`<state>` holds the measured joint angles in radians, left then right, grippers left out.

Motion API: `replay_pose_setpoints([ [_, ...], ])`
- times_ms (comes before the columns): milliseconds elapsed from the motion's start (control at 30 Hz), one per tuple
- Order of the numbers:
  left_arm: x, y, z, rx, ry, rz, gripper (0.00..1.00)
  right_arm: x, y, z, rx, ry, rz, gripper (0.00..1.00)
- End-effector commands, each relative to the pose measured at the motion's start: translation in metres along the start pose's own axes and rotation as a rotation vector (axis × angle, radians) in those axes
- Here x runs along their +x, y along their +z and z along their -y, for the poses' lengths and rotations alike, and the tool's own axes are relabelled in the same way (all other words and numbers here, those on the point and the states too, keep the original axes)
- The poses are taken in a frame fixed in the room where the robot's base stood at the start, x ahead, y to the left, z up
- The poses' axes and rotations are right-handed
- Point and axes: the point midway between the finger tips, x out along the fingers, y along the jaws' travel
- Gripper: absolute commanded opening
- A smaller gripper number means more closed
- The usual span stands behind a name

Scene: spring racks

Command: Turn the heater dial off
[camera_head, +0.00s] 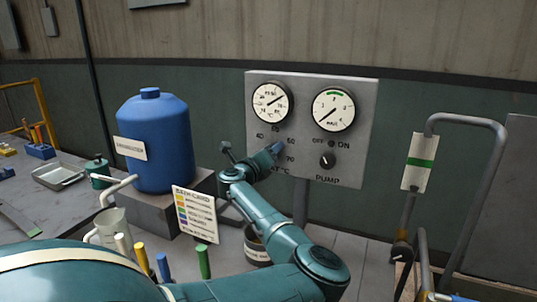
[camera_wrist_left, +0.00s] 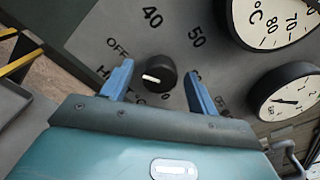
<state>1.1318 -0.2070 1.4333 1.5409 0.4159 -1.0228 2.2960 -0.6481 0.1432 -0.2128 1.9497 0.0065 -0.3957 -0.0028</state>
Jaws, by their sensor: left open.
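The heater dial (camera_wrist_left: 165,70) is a round black knob with a short white mark on the left part of its face. In the left wrist view OFF, 40 and 50 are printed around it; I cannot tell exactly which label the mark points at. My left gripper (camera_wrist_left: 158,80) is open, its two blue fingers on either side of the dial with visible gaps. In the head view my left gripper (camera_head: 277,149) is at the grey panel (camera_head: 355,90) and my wrist hides the dial. My right gripper is not in view.
Two round gauges, the left (camera_head: 270,102) and the right (camera_head: 333,110), sit above on the panel. A black pump knob (camera_head: 327,160) is right of my gripper. A blue tank (camera_head: 155,140), a label card (camera_head: 196,214) and a bent grey pipe (camera_head: 470,121) stand nearby.

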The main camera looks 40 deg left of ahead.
Motion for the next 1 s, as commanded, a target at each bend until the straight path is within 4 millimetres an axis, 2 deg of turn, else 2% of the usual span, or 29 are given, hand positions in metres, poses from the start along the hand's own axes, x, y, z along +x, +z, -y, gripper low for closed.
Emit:
replay_pose_setpoints([
  [167,-0.004,0.0,-0.001,0.001,0.001,0.0,0.59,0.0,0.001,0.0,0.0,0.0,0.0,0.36],
  [267,-0.013,-0.001,-0.001,0.002,0.003,0.001,0.59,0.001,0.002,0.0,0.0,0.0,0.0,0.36],
  [700,-0.099,-0.001,-0.002,0.001,0.003,0.002,0.59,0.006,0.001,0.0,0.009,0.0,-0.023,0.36],
  [833,-0.118,-0.001,-0.001,0.001,0.002,0.001,0.59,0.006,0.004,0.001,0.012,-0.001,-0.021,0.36],
  [1000,-0.13,0.0,0.0,0.0,0.001,0.0,0.59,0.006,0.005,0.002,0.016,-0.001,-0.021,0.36],
])
